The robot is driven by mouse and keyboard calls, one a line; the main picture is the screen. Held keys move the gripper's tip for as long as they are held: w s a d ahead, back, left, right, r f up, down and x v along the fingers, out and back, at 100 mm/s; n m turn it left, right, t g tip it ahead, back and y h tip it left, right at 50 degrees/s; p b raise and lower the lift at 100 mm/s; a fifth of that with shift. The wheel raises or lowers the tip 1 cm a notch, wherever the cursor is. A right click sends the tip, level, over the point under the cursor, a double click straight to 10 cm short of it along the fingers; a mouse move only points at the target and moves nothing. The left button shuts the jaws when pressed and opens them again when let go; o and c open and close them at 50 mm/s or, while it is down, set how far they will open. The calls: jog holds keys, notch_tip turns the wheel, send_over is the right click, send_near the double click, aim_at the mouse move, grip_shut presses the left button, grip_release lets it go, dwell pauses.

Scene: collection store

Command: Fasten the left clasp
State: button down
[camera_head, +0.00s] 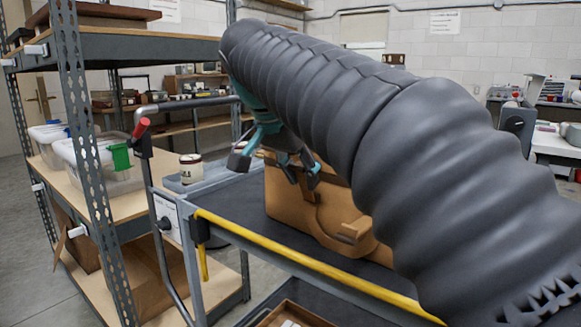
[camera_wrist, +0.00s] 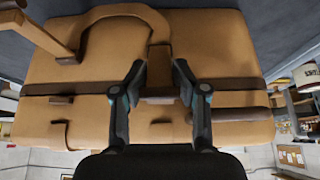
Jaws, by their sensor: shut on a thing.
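A tan case (camera_head: 283,195) with darker brown bands stands on the dark top of a cart; it fills the middle of the wrist view (camera_wrist: 215,55). My gripper (camera_head: 301,183) is at the case's upper left part in the head view. In the wrist view my gripper (camera_wrist: 158,72) has its fingers on either side of a brown clasp (camera_wrist: 160,92) and is shut on it. This is the left clasp; the wrist view is turned round. Another clasp (camera_wrist: 60,100) is clear of my fingers. Whether the held clasp is fastened, I cannot tell.
The cart's yellow rail (camera_head: 300,262) runs along its near edge. A labelled can (camera_head: 190,168) stands left of the case. A metal shelf (camera_head: 75,185) with plastic boxes is at the left. My arm hides the case's right part in the head view.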

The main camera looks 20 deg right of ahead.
jog(key=shift+r, duration=0.1)
dwell(0.4)
jog(key=c, duration=0.9)
grip_release()
jog(key=v, duration=1.2)
jog(key=shift+w+d, duration=0.1)
